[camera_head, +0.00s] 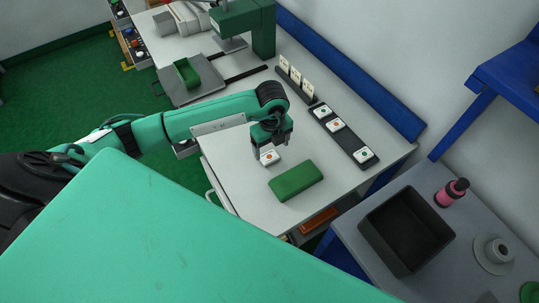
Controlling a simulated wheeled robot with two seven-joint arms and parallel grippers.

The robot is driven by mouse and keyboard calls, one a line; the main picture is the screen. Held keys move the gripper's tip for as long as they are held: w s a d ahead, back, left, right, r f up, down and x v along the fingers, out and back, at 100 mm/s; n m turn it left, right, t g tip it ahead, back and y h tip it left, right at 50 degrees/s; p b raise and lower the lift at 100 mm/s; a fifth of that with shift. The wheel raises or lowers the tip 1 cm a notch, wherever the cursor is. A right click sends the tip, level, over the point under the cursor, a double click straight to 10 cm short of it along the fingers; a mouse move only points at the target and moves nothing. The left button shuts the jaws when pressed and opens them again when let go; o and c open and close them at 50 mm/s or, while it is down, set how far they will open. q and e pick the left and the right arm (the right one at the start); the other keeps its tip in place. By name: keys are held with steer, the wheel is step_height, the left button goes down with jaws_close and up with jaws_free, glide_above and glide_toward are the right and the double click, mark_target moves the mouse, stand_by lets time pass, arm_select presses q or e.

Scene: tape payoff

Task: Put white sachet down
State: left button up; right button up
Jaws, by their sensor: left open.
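A white sachet (270,157) with an orange mark lies at the near-left part of the white table, just left of a green block. My left gripper (270,146) is directly above the sachet, pointing down, with its jaws open. The fingertips are close to the sachet; whether they touch it I cannot tell. More white sachets or tiles lie on a dark strip (350,143) to the right: one with an orange mark (336,125) and others with green marks (364,155). My right gripper is out of view.
The green block (296,181) lies right beside the sachet. A dark rack with upright cards (297,78) and a green machine (246,26) stand farther back. A black bin (405,230) and a pink bottle (452,192) are on the grey table at right.

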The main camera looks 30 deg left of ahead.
mark_target(271, 159)
arm_select(q)
steer(key=shift+s+f+p, duration=0.2)
steer(key=shift+f+p, duration=0.45)
steer(key=shift+p, duration=0.05)
step_height(271, 159, down, 3)
steer(key=shift+d+f+p, duration=0.1)
steer(key=shift+f+p, duration=0.1)
steer(key=shift+p, duration=0.4)
steer(key=shift+f, duration=0.25)
steer(key=c, duration=1.1)
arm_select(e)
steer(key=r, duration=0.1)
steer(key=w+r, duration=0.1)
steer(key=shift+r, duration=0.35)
arm_select(q)
steer(key=shift+r, duration=0.1)
steer(key=shift+c, duration=0.2)
